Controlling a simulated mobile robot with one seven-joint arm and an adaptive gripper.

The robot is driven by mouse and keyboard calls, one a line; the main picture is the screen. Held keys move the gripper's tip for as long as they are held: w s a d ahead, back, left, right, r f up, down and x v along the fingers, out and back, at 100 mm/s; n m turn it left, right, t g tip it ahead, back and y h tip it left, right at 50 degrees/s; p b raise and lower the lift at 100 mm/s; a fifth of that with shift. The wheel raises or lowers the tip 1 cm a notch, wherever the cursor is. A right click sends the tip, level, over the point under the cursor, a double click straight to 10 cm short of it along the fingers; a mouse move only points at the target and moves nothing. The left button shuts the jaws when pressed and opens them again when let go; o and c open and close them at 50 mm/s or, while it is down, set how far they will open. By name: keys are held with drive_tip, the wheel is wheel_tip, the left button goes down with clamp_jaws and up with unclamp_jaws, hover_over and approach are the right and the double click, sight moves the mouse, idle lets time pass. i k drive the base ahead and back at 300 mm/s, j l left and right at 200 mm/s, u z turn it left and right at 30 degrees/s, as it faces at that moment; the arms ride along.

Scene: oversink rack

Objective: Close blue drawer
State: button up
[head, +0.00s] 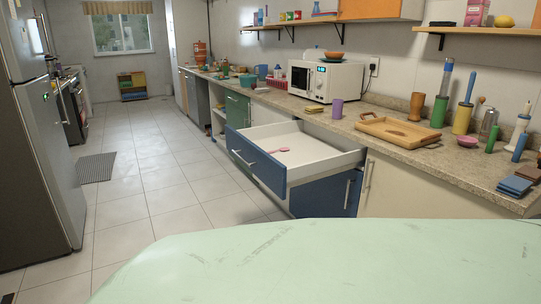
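The blue drawer (257,165) is pulled far out from under the counter, on the right half of the head view. Its blue front has a metal handle (243,158) and faces left toward the aisle. Its inside is white, and a small pink utensil (278,150) lies on the bottom. A second blue front (328,192) with a handle is below it and looks shut. My gripper is not in view, so its position relative to the drawer cannot be seen.
A pale green surface (330,262) fills the bottom foreground. The counter (390,148) above holds a microwave (325,80), a wooden tray (398,137) and several bottles and utensils. A fridge (40,140) stands at left. The tiled floor (160,185) between is mostly clear.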

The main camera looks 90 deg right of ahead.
sight(316, 153)
drive_tip(key=z, duration=0.45)
drive_tip(key=j+z, duration=0.1)
drive_tip(key=z, duration=0.3)
drive_tip(key=i+z, duration=0.1)
drive_tip(key=z, duration=0.35)
drive_tip(key=j+z, duration=0.1)
drive_tip(key=z, duration=0.75)
drive_tip(key=j+z, duration=0.1)
drive_tip(key=z, duration=0.35)
drive_tip(key=i+l+z, duration=0.2)
drive_tip(key=i, duration=0.3)
drive_tip(key=i+z, duration=0.2)
drive_tip(key=i, duration=0.3)
